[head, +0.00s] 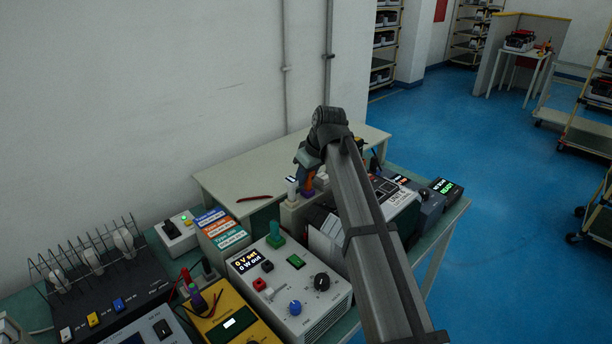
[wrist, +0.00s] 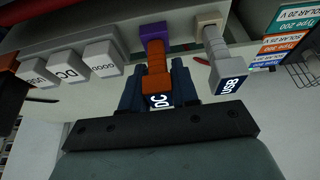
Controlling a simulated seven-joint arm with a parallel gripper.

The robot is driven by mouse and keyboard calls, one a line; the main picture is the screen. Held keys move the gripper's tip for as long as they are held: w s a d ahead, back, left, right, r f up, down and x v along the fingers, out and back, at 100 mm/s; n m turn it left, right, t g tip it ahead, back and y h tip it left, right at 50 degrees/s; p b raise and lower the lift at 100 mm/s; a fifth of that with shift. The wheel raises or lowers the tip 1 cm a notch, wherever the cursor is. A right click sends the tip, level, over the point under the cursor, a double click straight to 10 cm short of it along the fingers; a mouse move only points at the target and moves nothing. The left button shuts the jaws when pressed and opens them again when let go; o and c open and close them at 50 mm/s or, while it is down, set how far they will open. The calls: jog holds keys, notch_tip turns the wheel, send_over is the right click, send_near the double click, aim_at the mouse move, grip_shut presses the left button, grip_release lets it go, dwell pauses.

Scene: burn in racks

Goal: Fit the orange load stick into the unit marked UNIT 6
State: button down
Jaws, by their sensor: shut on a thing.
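The orange load stick (wrist: 156,72) is between the fingers of my gripper (wrist: 158,92) in the wrist view. Its label end reads DC and its other end meets a purple block (wrist: 156,32) at the edge of a pale rack. I cannot tell whether it is still seated there. In the head view, my gripper (head: 308,172) is shut on the stick (head: 307,181), over the rack left of my arm. The unit marked UNIT 6 (head: 402,198) stands to the right, partly hidden behind my arm.
A grey USB stick (wrist: 220,62) stands beside the orange one, close to my finger. The pale rack (wrist: 85,28) carries white tabs reading USB, DC and GOOD. A power supply (head: 312,295), yellow meter (head: 235,325) and Type boxes (head: 218,232) crowd the bench to the left.

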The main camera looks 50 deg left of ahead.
jog(key=shift+r, duration=0.95)
dwell(1.1)
jog(key=shift+r, duration=0.8)
jog(key=shift+w+d+r, duration=0.2)
jog(key=shift+w, duration=0.1)
jog(key=d+r+m+t, duration=0.1)
jog(key=d+r+m, duration=0.2)
jog(key=d, duration=0.4)
jog(key=s+d+r+m+t, duration=0.1)
jog(key=d+r+m, duration=0.2)
jog(key=d, duration=0.5)
jog(key=shift+s+d, duration=0.15)
jog(key=shift+s, duration=0.15)
jog(key=shift+h, duration=0.3)
